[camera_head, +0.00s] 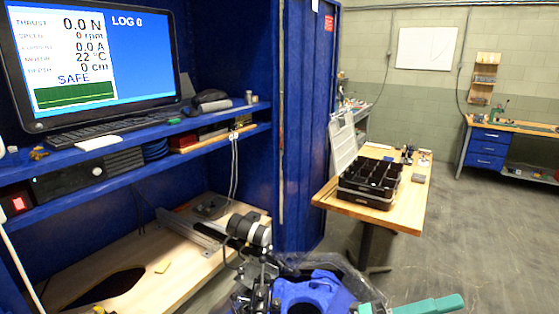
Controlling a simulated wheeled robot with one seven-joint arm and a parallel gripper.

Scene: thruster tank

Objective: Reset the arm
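A grey metal beam (190,228) lies low and slanted across the wooden deck (95,255) of the blue bay. A black and white cylindrical unit (250,230) sits at its near right end. I cannot tell whether this beam is the arm named in the task. Dark machinery with cables crowds the bottom middle, close to me, and includes a blue rounded part (312,289). A teal handle-like piece (430,306) sticks out to its right. I cannot make out my gripper or its fingers in this view.
A monitor (95,55) reads SAFE, 0.0 N and 0 rpm above a keyboard (90,131) on a blue shelf. The deck has a dark opening (105,287). A wooden table (405,205) holds a black compartment box (370,184). Floor is clear right of the table.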

